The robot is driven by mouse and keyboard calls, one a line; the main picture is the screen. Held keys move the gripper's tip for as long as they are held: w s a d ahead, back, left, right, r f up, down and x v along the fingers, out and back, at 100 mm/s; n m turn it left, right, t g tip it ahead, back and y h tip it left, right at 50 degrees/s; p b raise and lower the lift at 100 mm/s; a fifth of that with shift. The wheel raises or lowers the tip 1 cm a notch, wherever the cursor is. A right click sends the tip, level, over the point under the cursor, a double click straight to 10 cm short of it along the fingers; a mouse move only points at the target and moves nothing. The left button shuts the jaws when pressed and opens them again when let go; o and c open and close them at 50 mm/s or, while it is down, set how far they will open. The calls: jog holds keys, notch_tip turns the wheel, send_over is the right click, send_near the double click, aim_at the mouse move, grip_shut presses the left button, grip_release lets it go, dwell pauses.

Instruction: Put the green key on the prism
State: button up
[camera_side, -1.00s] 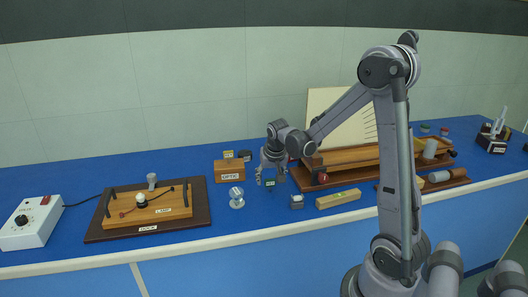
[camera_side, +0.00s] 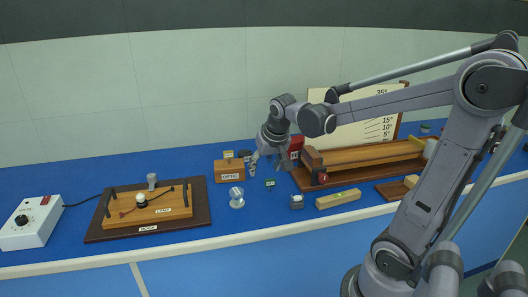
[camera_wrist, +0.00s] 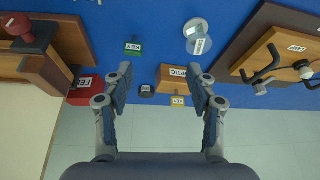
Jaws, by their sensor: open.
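The green key (camera_side: 270,184), a small dark block with a green KEY label, lies on the blue bench; it also shows in the wrist view (camera_wrist: 132,48). My gripper (camera_side: 268,164) is open and empty, above and behind the key. In the wrist view its spread fingers (camera_wrist: 160,84) have nothing between them at tip height, and the key lies beyond the left fingertip. I cannot tell for sure which thing is the prism. A clear round piece with a white label (camera_side: 237,197) stands left of the key, and a small grey block (camera_side: 297,202) sits to its right.
The OPTIC box (camera_side: 229,170), yellow key (camera_wrist: 178,101), dark cylinder (camera_wrist: 146,90) and red FELT box (camera_wrist: 84,93) stand nearby. A pale labelled bar (camera_side: 338,199) and wooden rail (camera_side: 365,156) are right; the lamp board (camera_side: 100,233) is left.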

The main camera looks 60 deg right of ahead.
jog(key=s+a+n+t+y, duration=0.1)
jog(key=s+a+n, duration=0.2)
jog(key=a, duration=0.7)
jog(key=shift+s+r+n+t+y, duration=0.3)
jog(key=shift+r+n+t, duration=0.1)
jog(key=shift+n, duration=0.2)
jog(key=shift+o, duration=0.6)
jog(key=s+a+f+n+t+y, duration=0.1)
jog(key=s+a+n, duration=0.2)
jog(key=a, duration=0.3)
jog(key=shift+s+a, duration=0.2)
jog(key=shift+s, duration=0.15)
jog(key=m+g+h, duration=0.3)
jog(key=m+g, duration=0.1)
jog(key=m, duration=0.5)
send_near(270, 180)
jog(key=x, duration=0.6)
jog(key=shift+w+a, duration=0.15)
jog(key=shift+x, duration=2.65)
jog(key=shift+s, duration=0.2)
